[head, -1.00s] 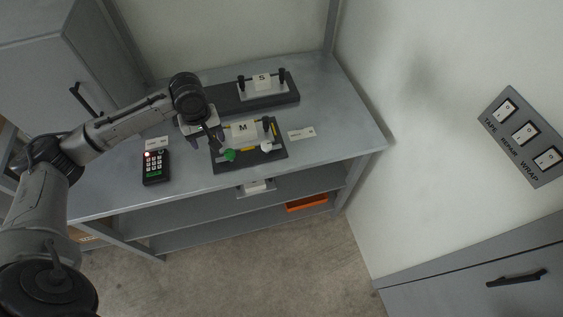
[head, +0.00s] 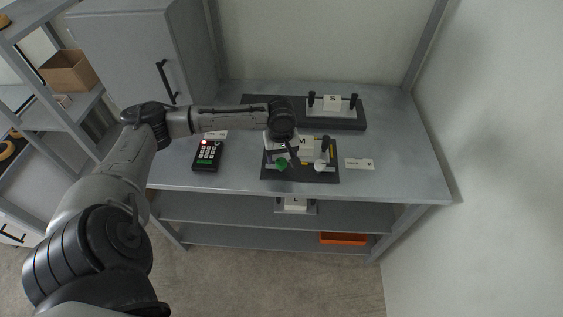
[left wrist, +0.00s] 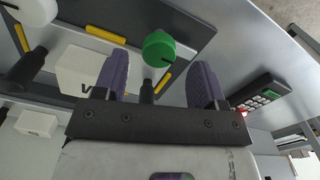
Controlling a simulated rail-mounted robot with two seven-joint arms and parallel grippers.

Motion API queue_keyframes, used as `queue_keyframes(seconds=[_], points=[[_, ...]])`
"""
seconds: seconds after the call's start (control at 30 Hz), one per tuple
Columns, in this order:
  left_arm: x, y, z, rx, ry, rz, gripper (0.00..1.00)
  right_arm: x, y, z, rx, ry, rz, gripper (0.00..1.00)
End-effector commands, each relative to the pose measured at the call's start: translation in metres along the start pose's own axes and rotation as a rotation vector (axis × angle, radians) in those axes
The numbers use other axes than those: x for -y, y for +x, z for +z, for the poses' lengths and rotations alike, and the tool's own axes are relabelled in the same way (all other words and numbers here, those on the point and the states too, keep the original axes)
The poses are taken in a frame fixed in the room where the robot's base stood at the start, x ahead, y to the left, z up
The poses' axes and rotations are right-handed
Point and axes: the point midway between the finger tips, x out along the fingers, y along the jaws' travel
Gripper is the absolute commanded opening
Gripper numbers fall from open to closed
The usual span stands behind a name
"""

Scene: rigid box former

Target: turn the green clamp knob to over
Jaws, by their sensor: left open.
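The green clamp knob (head: 282,164) sits on the dark base of the former marked M (head: 304,174), towards its front left. In the left wrist view the round green knob (left wrist: 159,49) shows a dark line on its rim and lies beyond and between my fingertips. My left gripper (head: 284,156) is over the left part of the former; in the left wrist view its two purple-grey fingers (left wrist: 160,78) are apart with nothing between them. A white knob (head: 320,166) stands to the right of the green one and also shows in the left wrist view (left wrist: 32,10). My right gripper is not in view.
A black keypad (head: 207,155) with a red light lies left of the former. A second former marked S (head: 333,117) stands behind. A label card (head: 359,164) lies to the right. An orange bin (head: 343,239) and a part marked L (head: 295,204) are on shelves below.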

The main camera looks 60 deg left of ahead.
Motion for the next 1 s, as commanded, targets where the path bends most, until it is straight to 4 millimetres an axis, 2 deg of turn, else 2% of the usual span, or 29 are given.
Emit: queue_keyframes(seconds=[0.1, 0.23, 0.67, 1.0], points=[[0.0, 0.015, 0.0, 0.002, -0.001, -0.001, 0.65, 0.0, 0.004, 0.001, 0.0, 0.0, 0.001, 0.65], [0.0, 0.023, 0.0, 0.001, -0.001, -0.001, 0.65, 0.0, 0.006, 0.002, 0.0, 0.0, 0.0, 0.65], [0.0, 0.027, 0.0, 0.0, 0.0, 0.0, 0.65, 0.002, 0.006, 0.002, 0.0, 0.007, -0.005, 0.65], [0.0, 0.027, 0.0, 0.0, 0.0, 0.0, 0.32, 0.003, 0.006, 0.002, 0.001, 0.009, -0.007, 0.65]])
